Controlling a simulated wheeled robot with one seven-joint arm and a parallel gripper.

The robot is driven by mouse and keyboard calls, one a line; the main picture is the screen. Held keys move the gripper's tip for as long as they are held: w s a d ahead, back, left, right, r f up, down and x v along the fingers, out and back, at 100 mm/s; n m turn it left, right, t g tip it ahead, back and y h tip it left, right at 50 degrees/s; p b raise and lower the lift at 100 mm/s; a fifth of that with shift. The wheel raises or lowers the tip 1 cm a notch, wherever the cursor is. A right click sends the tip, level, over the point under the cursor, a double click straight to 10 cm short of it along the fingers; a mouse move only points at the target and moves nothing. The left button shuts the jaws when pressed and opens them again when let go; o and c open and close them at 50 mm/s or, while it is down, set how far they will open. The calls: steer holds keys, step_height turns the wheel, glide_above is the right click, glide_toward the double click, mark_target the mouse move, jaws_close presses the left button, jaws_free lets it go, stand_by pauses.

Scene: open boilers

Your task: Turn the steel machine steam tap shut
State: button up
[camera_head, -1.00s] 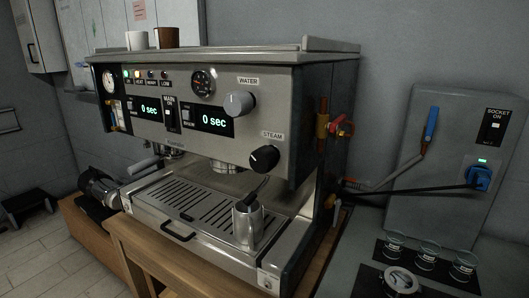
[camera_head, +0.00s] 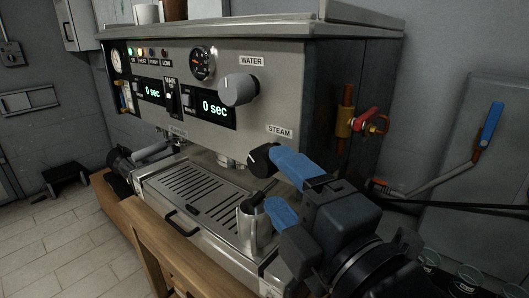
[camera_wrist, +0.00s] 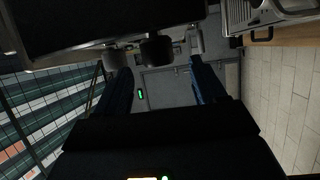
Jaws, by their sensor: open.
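The steel machine (camera_head: 290,90) fills the middle of the head view. Its steam tap (camera_head: 261,158) is a black round knob under the STEAM label, with a small white mark on its left part. My gripper (camera_head: 274,183) is open, with its blue fingers pointing left at the machine's front. The upper finger is beside the knob's right side in the picture and the lower one is above the jug; contact cannot be told. In the wrist view, a dark knob (camera_wrist: 157,48), seemingly the steam tap, lies ahead of the gap between the fingers (camera_wrist: 160,82).
A steel jug (camera_head: 255,228) stands below on the drip tray (camera_head: 200,190), with a dark wand in it. The grey water knob (camera_head: 239,89) is above. A red-handled valve (camera_head: 372,121) sticks out on the right side. Cups (camera_head: 147,13) stand on top.

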mark_target(256, 156)
steer(key=shift+w+a+r, duration=0.25)
steer(key=shift+w+a, duration=0.1)
steer(key=shift+w, duration=0.25)
steer(key=p+x, duration=0.2)
steer(key=x, duration=0.4)
steer(key=shift+w+a+f, duration=0.1)
steer(key=shift+w+a, duration=0.05)
steer(key=shift+w, duration=0.15)
steer(key=shift+c, duration=0.2)
steer(key=c, duration=0.9)
